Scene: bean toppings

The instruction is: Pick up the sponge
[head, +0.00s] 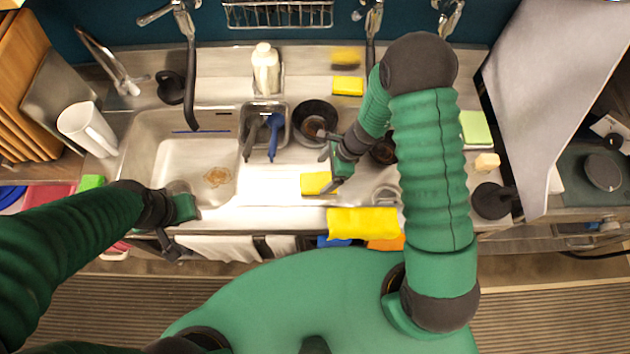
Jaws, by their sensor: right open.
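A yellow sponge (314,184) lies flat on the steel sink counter, right of the basin. My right gripper (332,170) is open at the sponge's right end, with its fingers pointing left and down over it. I cannot tell whether the fingers touch it. Another yellow sponge (348,87) lies on the back ledge, and a green and yellow one (475,128) lies at the right. My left gripper (178,226) is at the front left edge of the sink, away from the sponges. Its finger opening is not clear.
A basin (150,150) with a brown stain is at left. A caddy with brushes (273,135) and a dark pan (314,118) stand behind the sponge. A white bottle (265,70) and faucets (188,60) are at the back. A yellow cloth (362,223) hangs at the front edge.

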